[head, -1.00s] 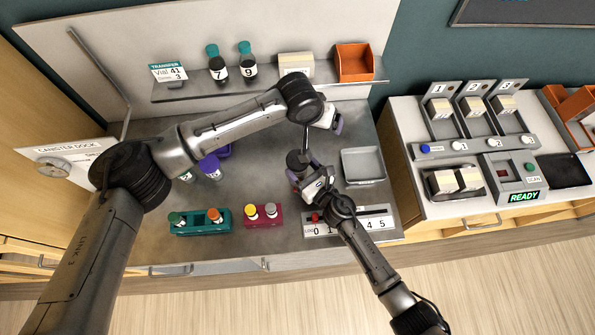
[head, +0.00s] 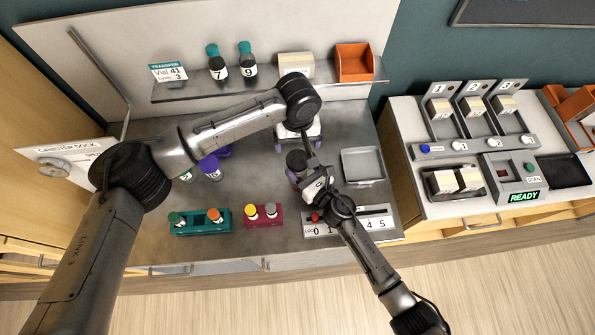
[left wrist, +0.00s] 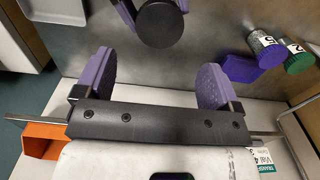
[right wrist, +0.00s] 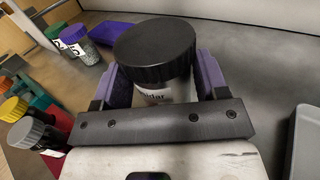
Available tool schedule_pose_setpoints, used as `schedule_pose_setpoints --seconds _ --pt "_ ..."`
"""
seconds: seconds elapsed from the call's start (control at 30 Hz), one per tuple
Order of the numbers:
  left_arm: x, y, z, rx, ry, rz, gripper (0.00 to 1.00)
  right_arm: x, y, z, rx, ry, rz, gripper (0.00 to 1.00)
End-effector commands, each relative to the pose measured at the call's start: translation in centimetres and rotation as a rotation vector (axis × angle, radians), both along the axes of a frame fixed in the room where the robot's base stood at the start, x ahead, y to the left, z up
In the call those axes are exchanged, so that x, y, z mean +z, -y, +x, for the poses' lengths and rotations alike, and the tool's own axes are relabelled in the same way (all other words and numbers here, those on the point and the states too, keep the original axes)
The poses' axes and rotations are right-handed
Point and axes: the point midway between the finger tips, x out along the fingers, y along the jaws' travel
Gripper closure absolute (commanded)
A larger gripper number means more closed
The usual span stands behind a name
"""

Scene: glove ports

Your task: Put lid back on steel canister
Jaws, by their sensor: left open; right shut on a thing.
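The canister stands upright between the fingers of my right gripper (head: 303,178). Its ribbed black lid (right wrist: 155,50) sits on top and its pale labelled body (right wrist: 172,92) shows below. The lid also shows in the head view (head: 297,160). My right gripper is shut on the canister body, below the lid. My left gripper (head: 298,136) is open and empty, just behind the canister. In the left wrist view the lid (left wrist: 160,22) lies beyond the gap between its spread purple fingers, apart from them. I cannot tell how firmly the lid is seated.
A grey tray (head: 362,165) is right of the canister. A teal rack (head: 200,228) and a magenta rack (head: 262,222) hold small vials at front left. A numbered slide scale (head: 350,222) lies in front. A shelf (head: 200,91) runs behind.

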Motion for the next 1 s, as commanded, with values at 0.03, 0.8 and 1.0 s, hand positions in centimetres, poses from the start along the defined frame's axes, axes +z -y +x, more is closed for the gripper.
schedule_pose_setpoints --seconds 0.03,0.8,1.0 --pt "-0.2 0.0 0.0 0.000 0.000 0.001 0.12 0.0 0.0 0.0 -0.001 -0.001 -0.001 0.99" --pt "-7.8 0.0 0.0 -0.001 0.000 0.000 0.12 0.0 0.0 0.0 -0.001 -0.001 -0.001 0.99" --pt "-8.0 0.0 0.0 -0.001 0.000 0.000 0.12 0.0 0.0 0.0 -0.001 -0.001 -0.001 0.99"
